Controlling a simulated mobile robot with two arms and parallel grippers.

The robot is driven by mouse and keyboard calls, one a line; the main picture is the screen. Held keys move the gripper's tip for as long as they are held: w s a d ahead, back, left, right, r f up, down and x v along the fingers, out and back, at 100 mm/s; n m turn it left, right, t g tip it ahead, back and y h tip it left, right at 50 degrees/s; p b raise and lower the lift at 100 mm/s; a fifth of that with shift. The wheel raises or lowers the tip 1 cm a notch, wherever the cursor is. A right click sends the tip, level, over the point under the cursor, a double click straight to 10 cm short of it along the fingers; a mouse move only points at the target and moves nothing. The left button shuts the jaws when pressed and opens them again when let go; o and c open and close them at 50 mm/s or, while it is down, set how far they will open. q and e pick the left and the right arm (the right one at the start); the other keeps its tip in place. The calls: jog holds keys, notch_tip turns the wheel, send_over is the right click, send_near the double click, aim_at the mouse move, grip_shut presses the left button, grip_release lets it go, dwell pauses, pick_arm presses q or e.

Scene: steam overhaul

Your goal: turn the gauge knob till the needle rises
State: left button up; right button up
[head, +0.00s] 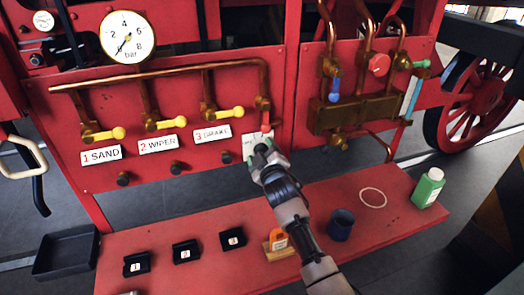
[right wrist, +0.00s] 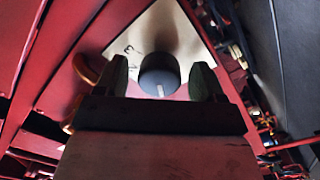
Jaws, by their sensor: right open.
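The round white pressure gauge (head: 126,37), marked in bar, is at the upper left of the red panel. Its thin needle points down and left, at the low end of the scale. My right gripper (head: 266,156) is at the panel, in front of a white label plate (head: 248,150). In the right wrist view, a dark round knob (right wrist: 160,72) with a pale mark lies between the two open fingers (right wrist: 165,82). A gap shows on each side of it. In the head view my gripper mostly hides the knob. My left gripper is not in view.
Yellow-handled valves labelled SAND (head: 102,154), WIPER (head: 158,144) and BRAKE (head: 212,133) are left of my gripper. Copper pipes (head: 170,72) run above. A red shelf (head: 190,276) below holds black trays, a dark cup (head: 341,225) and a green bottle (head: 428,188).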

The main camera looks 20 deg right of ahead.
jog(key=shift+w, duration=0.25)
jog(key=c, duration=0.9)
